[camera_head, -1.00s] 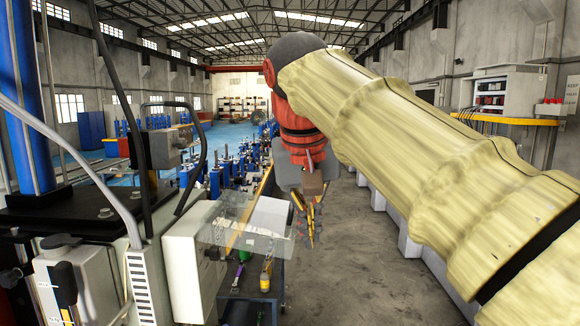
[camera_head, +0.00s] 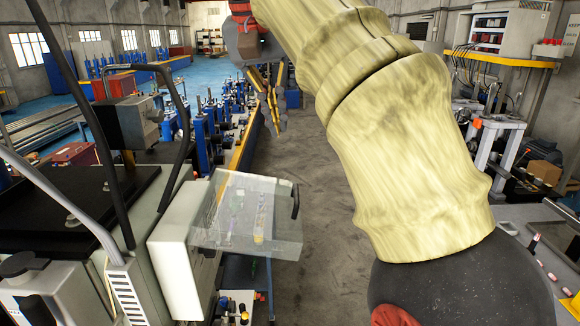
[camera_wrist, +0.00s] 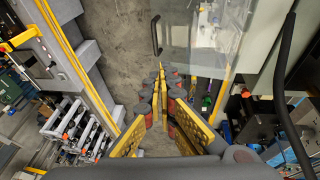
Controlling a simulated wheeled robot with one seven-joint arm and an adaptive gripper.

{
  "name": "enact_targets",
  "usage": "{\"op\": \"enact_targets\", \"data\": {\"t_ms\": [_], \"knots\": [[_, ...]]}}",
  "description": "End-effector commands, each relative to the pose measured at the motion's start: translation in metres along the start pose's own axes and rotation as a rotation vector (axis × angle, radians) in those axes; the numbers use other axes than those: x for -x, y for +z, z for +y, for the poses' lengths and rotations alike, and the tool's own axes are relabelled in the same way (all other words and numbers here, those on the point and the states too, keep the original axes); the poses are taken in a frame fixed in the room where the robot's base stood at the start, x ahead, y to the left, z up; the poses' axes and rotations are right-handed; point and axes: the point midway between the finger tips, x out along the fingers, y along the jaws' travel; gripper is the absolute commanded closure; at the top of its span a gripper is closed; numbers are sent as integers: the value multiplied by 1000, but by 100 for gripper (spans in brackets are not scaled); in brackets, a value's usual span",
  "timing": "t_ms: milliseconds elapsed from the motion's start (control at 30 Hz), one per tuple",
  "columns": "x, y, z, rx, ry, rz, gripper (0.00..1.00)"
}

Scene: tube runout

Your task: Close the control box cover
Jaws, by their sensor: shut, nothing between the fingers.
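The control box (camera_head: 172,262) is a pale box at the left in the head view. Its clear cover (camera_head: 228,228) stands open, swung out to the right of the box, with a dark handle (camera_head: 295,201) on its outer edge. My gripper (camera_head: 274,128), with yellow fingers, is shut and empty. It appears above the cover in the head picture, apart from it. In the wrist view my gripper (camera_wrist: 162,76) points toward the cover (camera_wrist: 200,38) and its handle (camera_wrist: 155,36), with the fingertips just below the cover's edge in the picture.
A long line of blue-posted machinery (camera_head: 205,140) runs behind the box. Bare concrete floor (camera_head: 310,190) lies right of the cover. A bent black tube (camera_head: 185,130) stands beside the box. An open electrical cabinet (camera_head: 500,35) is on the right wall.

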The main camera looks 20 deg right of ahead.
Motion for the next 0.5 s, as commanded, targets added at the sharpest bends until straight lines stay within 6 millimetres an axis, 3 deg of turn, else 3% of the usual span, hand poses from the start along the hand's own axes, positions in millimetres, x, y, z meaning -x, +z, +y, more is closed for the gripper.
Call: {"op": "enact_targets", "data": {"t_ms": [500], "knots": [[-97, 2, 1, 1, 2, -5, 100]]}}
